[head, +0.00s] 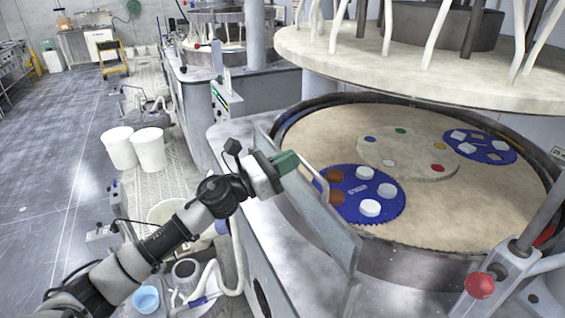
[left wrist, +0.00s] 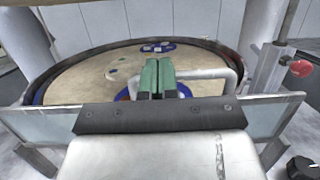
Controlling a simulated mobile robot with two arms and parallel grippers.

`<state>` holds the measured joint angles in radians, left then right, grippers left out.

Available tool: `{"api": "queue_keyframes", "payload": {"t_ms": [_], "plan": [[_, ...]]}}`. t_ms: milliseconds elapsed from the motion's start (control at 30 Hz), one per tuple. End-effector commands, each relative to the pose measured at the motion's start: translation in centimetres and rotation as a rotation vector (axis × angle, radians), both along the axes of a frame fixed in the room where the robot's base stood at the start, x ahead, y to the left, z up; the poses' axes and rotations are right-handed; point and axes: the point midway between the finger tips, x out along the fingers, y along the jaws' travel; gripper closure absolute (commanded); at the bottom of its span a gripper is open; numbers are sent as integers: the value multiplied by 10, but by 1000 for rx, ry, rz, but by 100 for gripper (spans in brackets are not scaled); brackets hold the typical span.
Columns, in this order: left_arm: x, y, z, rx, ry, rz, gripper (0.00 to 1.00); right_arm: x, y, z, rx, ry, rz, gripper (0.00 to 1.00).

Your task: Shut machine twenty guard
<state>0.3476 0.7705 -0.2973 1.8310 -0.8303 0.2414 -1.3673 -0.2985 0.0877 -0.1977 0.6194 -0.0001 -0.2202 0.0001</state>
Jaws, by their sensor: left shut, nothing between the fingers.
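The guard (head: 335,235) is a grey, partly see-through panel standing along the near left edge of the round polishing platen (head: 300,135). It also shows in the left wrist view (left wrist: 262,115), crossing the picture in front of the platen. A pale bent handle bar (left wrist: 215,74) rises from the guard on the platen side. My left gripper (head: 294,163) has green fingers, shut and empty, reaching over the guard's top edge close to the handle. The fingers also show in the left wrist view (left wrist: 156,78); I cannot tell whether they touch the bar. My right gripper is not in view.
Blue carrier discs (head: 362,207) with round pieces lie on the platen. A large upper plate (head: 420,75) with pale hoses hangs above. A red knob (head: 480,285) stands at the lower right. White buckets (head: 148,150) stand left; the aisle floor (head: 45,160) is open.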

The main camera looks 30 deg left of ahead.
Motion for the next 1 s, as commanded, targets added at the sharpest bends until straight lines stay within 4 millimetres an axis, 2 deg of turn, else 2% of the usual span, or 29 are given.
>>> {"api": "queue_keyframes", "payload": {"t_ms": [33,300,1000], "plan": [[3,0,9,23,12,2,100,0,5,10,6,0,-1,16],[12,-8,6,63,70,2,100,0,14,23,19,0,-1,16],[14,-5,3,72,82,1,100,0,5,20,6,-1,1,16]]}}
